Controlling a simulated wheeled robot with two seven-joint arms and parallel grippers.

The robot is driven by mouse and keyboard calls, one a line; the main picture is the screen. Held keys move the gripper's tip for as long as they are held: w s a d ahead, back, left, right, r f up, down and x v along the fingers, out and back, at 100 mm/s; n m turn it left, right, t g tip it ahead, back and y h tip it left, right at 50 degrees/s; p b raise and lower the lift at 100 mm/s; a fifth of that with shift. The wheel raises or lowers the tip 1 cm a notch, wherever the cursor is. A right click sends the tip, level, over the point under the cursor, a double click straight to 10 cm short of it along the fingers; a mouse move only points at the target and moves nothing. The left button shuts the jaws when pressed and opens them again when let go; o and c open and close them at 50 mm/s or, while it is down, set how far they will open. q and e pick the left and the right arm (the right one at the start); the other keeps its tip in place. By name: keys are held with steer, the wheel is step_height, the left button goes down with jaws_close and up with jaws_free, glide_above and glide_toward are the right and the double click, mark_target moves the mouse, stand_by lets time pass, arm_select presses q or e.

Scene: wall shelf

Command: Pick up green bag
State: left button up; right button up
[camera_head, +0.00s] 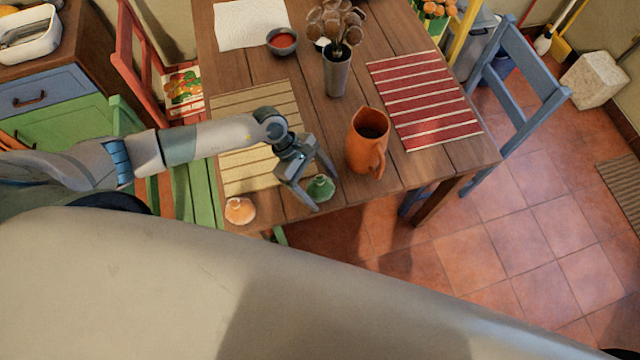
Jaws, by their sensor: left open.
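The green bag (320,187) is a small, rounded pouch with a narrow top. It stands on the wooden table (345,205) near its front edge. My left gripper (322,190) is open, with its two fingers reaching down on either side of the green bag. I cannot tell whether the fingers touch it. My left arm comes in from the left over the table's corner. My right gripper is not in view.
An orange pitcher (367,142) stands close to the right of the bag. A vase (337,72) with dried flowers and a dark bowl (281,41) stand farther back. Chairs flank the table.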

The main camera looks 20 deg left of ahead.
mark_target(321, 182)
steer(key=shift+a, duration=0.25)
arm_select(q)
steer(key=c, duration=1.4)
steer(key=shift+o, duration=0.2)
steer(key=shift+r, duration=0.1)
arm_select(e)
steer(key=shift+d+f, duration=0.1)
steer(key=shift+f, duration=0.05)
arm_select(q)
steer(key=shift+r+b, duration=0.5)
steer(key=r+b, duration=0.1)
steer(key=r, duration=0.2)
steer(key=shift+s+d+b, duration=0.2)
steer(key=shift+s+b, duration=0.15)
steer(key=shift+b, duration=0.05)
steer(key=s+d+r+b, duration=0.4)
steer(key=s+d+r, duration=0.2)
steer(key=s, duration=0.3)
steer(key=shift+r, duration=0.4)
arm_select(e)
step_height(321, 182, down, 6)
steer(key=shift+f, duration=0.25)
